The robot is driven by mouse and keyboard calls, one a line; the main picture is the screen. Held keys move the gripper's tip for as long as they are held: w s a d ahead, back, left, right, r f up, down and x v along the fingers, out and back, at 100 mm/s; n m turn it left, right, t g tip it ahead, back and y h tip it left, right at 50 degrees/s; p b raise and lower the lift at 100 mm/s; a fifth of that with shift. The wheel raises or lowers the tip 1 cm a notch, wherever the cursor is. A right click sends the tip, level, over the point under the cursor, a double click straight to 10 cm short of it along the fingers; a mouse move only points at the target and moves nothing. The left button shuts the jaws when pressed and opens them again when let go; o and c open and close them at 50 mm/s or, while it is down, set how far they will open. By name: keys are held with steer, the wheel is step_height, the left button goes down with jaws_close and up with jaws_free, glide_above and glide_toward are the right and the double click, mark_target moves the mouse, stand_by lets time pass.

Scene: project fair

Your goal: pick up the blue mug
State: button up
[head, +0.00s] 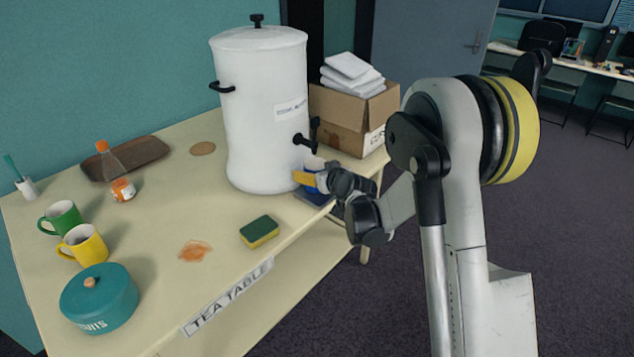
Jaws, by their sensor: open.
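The blue mug (312,190) appears to stand at the front right of the urn, below its tap. Only a small blue patch shows there, and my gripper hides most of it. My gripper (309,180) is open at the mug, with a yellow finger pad seen in front of the blue. I cannot tell whether the mug is between the fingers or whether they touch it.
A large white urn (262,115) with a black tap (304,139) stands close beside my gripper. Behind is a cardboard box (345,112). A sponge (259,232), yellow mug (84,245), green mug (62,218) and teal tin (98,300) are on the table (150,220).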

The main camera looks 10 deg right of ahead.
steer(key=shift+r, duration=0.1)
steer(key=shift+c, duration=1)
steer(key=c, duration=1.3)
steer(key=shift+r, duration=0.1)
steer(key=shift+r+p, duration=0.5)
steer(key=shift+r, duration=0.2)
steer(key=shift+s+d, duration=0.5)
steer(key=shift+s, duration=2.45)
steer(key=shift+s+d, duration=0.5)
steer(key=shift+s, duration=2.45)
steer(key=shift+s+d, duration=0.5)
steer(key=shift+s, duration=2.45)
steer(key=shift+s, duration=0.1)
